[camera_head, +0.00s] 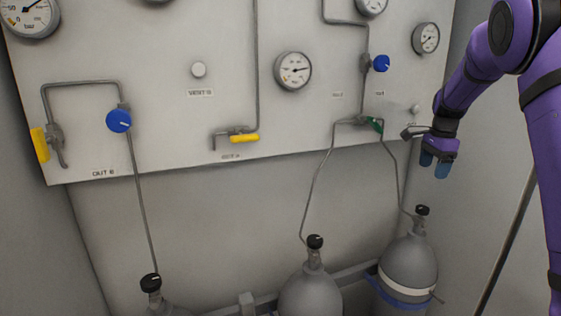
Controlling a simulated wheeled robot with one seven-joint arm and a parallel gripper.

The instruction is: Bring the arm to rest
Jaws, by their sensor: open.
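My gripper (435,168) is at the right, at the end of my purple arm. It hangs pointing down with its blue fingertips apart and nothing between them. It is in front of the lower right edge of the grey panel (190,130), above the right gas cylinder (408,262) and apart from it. A small dark fitting beside the wrist overlaps the panel edge; I cannot tell whether they touch.
Blue knobs (118,121) and (381,63), a yellow lever (244,138), a yellow handle (40,145) and a green handle (376,125) stick out from the panel. Gauges (293,70) sit above. Two more cylinders (311,290) stand below. Thin pipes run down to them.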

